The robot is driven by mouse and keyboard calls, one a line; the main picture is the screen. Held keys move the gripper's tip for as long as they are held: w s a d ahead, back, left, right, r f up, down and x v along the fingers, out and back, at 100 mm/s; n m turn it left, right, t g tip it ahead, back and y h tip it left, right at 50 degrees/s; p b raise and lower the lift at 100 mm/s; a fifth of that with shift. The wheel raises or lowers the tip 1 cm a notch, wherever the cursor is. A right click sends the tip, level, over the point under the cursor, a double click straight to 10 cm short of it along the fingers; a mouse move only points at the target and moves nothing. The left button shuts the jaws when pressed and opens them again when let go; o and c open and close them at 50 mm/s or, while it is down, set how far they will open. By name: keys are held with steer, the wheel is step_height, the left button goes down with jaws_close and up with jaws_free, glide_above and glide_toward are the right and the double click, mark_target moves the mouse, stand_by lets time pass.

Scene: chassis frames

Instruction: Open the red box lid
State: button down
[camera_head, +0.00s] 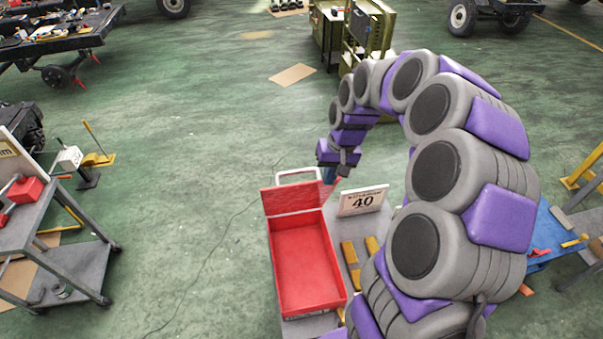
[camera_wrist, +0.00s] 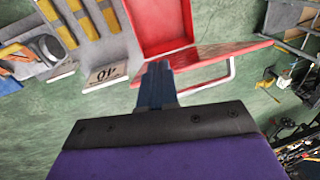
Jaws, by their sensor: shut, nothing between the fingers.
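The red box (camera_head: 305,268) stands on a grey cart, and its empty interior shows from above. Its red lid (camera_head: 291,199) is swung up at the far end, with a pale metal handle (camera_head: 298,175) beyond it. In the wrist view, the lid (camera_wrist: 215,56) extends out from the box (camera_wrist: 160,22), and the handle (camera_wrist: 225,84) shows beneath it. My gripper (camera_head: 329,174) is beside the lid's right end in the head view. Its blue fingers (camera_wrist: 157,70) are shut and empty in the wrist view, close to the lid's edge. Whether they touch it I cannot tell.
A sign marked 40 (camera_head: 362,201) and yellow bars (camera_head: 351,255) are right of the box on the cart. A grey trolley (camera_head: 70,270) stands at left, a green cabinet (camera_head: 335,35) behind. Green floor between trolley and box is clear apart from a thin cable.

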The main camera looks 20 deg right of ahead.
step_height(320, 180, up, 4)
steer(key=w+a+n+t+y, duration=0.25)
steer(key=n+t, duration=0.25)
steer(key=n, duration=1.3)
steer(key=shift+h, duration=0.25)
steer(key=x, duration=0.3)
steer(key=p+x, duration=0.1)
steer(key=x, duration=0.5)
steer(key=shift+s+a+f, duration=0.1)
steer(key=shift+a+f, duration=0.1)
steer(key=shift+f, duration=0.15)
steer(key=shift+w+d+r+g, duration=0.1)
steer(key=shift+w+r+g, duration=0.1)
steer(key=shift+w, duration=0.6)
steer(key=shift+w+r+g, duration=0.1)
steer(key=shift+w+g, duration=0.1)
steer(key=shift+w, duration=0.6)
steer(key=shift+w+d+r+m+g+b, duration=0.1)
steer(key=shift+w+r+m+g+b, duration=0.2)
steer(key=shift+w, duration=0.65)
steer(key=shift+w+d+r+n+g+b, duration=0.1)
steer(key=shift+w+g, duration=0.25)
steer(key=shift+w, duration=0.55)
steer(key=shift+w+r+m+g+b, duration=0.1)
steer(key=shift+w+m+g+b, duration=0.2)
steer(key=shift+w, duration=0.65)
